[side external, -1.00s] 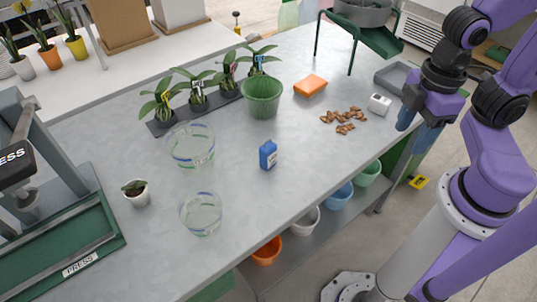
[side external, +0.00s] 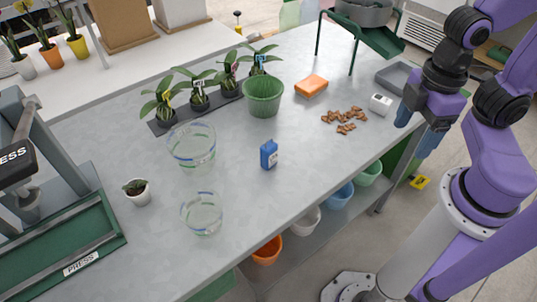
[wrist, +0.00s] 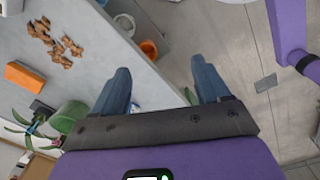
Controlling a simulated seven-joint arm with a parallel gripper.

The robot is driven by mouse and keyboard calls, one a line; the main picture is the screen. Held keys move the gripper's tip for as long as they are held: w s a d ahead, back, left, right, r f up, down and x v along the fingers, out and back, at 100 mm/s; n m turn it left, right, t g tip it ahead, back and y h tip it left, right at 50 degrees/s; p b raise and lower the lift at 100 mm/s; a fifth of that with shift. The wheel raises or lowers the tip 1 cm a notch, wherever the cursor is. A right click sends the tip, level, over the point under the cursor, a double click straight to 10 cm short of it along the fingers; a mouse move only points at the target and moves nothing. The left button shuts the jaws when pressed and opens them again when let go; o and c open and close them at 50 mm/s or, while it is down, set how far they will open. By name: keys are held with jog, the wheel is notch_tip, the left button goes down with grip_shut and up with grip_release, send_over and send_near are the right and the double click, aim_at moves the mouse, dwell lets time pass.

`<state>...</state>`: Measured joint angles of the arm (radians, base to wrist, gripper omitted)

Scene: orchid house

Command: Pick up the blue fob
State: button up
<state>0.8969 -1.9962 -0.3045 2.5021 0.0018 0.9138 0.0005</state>
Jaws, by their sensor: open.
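A small upright blue thing (side external: 268,154) with a pale label stands near the front edge of the grey table, in the side view. It is the only small blue thing I see on the table top; I cannot tell surely that it is the fob. My gripper (side external: 416,131) is at the table's right end, well to the right of it, fingers pointing down. In the wrist view my gripper (wrist: 162,85) is open, with nothing between its fingers. A small bluish patch shows beside the left finger, too small to identify.
A green pot (side external: 262,97) and potted orchids stand behind. Two clear bowls (side external: 191,148) (side external: 202,213) stand left. The table around the blue thing is clear.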

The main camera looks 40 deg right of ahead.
jog(key=n+t+y, duration=0.2)
jog(key=n+t, duration=1.1)
jog(key=n, duration=1.2)
send_near(264, 145)
jog(key=x, duration=0.7)
jog(key=d+x, duration=0.1)
jog(key=x, duration=0.3)
jog(key=shift+f, duration=0.4)
jog(key=shift+c, duration=0.3)
